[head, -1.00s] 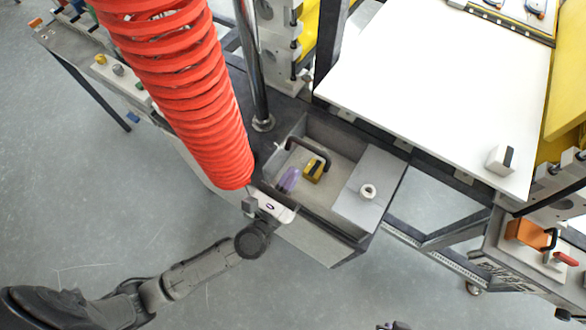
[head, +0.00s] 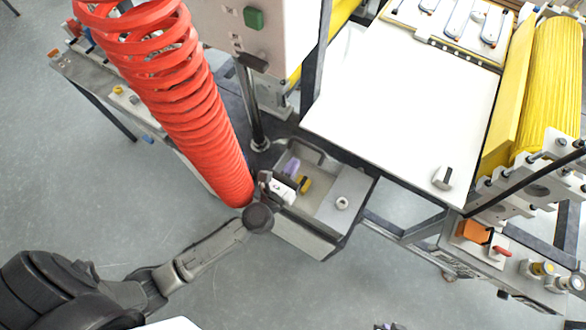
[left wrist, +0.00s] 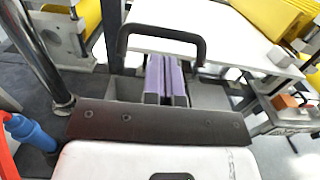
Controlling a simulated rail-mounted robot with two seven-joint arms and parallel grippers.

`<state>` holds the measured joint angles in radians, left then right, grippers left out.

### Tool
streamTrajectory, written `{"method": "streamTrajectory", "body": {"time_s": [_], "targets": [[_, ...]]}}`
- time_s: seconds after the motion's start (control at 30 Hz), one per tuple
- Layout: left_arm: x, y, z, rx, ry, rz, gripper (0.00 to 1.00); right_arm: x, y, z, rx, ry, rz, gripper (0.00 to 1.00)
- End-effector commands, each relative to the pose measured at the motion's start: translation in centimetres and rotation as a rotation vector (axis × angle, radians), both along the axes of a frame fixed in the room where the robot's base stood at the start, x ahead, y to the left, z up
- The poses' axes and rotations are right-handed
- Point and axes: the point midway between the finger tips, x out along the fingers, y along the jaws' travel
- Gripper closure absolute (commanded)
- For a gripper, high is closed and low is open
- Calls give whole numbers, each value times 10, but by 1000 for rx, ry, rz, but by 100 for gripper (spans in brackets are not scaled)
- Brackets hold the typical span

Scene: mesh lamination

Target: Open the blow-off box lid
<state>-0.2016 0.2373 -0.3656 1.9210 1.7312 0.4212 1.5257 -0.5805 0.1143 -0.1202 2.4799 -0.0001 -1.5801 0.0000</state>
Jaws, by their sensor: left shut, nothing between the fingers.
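The blow-off box (head: 350,200) is a grey metal box at the middle of the head view. A dark arched handle (head: 307,149) spans the far side of its recessed part. I cannot tell whether a see-through lid lies under it. My left gripper (head: 292,168) has a white body and purple fingers, and is over the box's left part, just short of the handle. In the left wrist view the purple fingers (left wrist: 166,82) are shut together and empty. The black handle (left wrist: 162,34) stands ahead of them there, apart from the fingertips as far as I can see.
A yellow and black item (head: 304,184) shows in the box's recess, partly behind my gripper. A red coiled hose (head: 185,95) hangs close left of my gripper. A metal post (head: 252,105) stands behind the box. A white table (head: 410,110) lies to the right.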

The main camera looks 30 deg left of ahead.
Motion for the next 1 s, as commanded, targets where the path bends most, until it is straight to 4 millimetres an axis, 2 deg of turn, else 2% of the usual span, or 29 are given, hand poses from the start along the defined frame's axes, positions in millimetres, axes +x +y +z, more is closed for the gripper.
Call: {"method": "streamTrajectory", "body": {"time_s": [0.03,0.1,0.4,0.7,1.0], "targets": [[6,1,14,0,-2,3,100,0,0,14,-1,0,1,100],[14,2,21,0,-3,5,100,0,-1,23,-2,0,1,100],[56,2,47,-2,-4,6,100,0,-3,50,-11,-1,7,100],[84,3,57,-1,-3,5,100,0,-3,60,-9,0,6,100],[93,3,58,0,-3,4,100,0,-1,63,-3,0,2,100]]}}
